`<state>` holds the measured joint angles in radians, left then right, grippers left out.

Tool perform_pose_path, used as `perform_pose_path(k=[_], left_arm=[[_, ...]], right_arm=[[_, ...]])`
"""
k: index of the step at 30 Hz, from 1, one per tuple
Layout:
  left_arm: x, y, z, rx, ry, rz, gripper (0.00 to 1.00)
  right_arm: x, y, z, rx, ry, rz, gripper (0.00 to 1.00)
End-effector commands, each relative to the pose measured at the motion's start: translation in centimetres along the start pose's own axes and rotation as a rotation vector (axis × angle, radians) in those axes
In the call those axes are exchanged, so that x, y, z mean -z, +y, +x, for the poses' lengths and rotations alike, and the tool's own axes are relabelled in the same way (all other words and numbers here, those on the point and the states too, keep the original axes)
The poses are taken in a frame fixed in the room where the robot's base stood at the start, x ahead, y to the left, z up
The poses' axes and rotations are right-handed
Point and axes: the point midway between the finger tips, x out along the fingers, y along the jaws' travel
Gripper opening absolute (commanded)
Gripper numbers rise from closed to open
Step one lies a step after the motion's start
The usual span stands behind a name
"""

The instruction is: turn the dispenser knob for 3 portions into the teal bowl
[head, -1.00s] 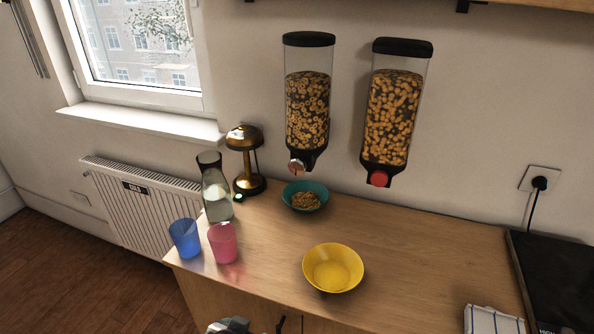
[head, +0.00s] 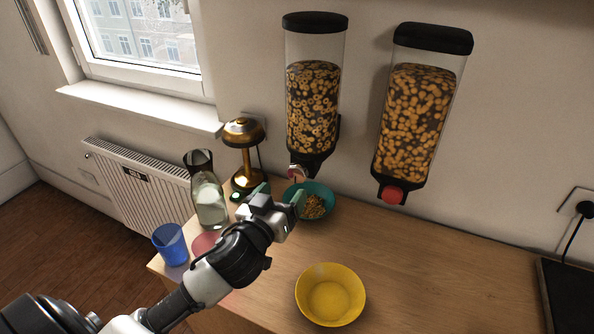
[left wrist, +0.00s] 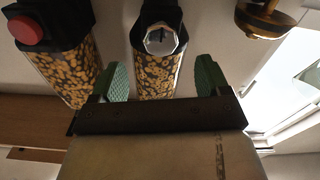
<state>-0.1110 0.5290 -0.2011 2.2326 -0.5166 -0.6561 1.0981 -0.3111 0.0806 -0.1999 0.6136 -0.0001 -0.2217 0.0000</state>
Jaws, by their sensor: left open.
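The teal bowl (head: 326,195) stands on the counter under the left dispenser (head: 314,105) and holds some ring cereal. That dispenser's silver-faced knob (head: 297,172) is at its lower front. It also shows in the left wrist view (left wrist: 161,40), between and beyond the fingers. My left gripper (head: 281,196) is open and empty, its green fingertips apart, in front of the knob and over the bowl's near left side. It does not visibly touch the knob. In the left wrist view the gripper (left wrist: 160,78) frames the dispenser. My right gripper is not in view.
A right dispenser (head: 418,120) has a red knob (head: 392,195). A yellow bowl (head: 330,298) stands in front. A brass lamp (head: 244,160), glass carafe (head: 209,200), blue cup (head: 170,245) and partly hidden pink cup (head: 204,244) are left. The counter's right-middle is clear.

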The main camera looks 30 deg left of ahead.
Motion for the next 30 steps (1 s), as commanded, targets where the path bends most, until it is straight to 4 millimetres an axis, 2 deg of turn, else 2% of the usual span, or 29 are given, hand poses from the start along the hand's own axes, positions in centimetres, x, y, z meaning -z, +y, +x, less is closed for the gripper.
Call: perform_pose_path(k=[1,5,10,14,23,30], left_arm=[[0.4,0.0,1.2,0.000,0.002,0.002,0.77],[0.3,0.0,3.6,0.001,0.001,0.002,0.77],[0.2,0.0,5.9,0.001,0.000,0.001,0.77],[0.1,0.0,6.8,0.000,-0.001,0.001,0.77],[-0.1,0.0,7.0,0.001,-0.002,0.001,0.77],[-0.1,0.0,7.0,0.001,-0.002,0.001,0.41]], right_arm=[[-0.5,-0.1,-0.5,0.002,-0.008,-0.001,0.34],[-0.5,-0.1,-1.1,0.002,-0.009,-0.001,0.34],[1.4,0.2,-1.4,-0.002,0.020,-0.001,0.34],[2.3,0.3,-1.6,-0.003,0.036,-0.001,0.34],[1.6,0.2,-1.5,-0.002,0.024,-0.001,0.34],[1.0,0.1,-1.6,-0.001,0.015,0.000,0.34]])
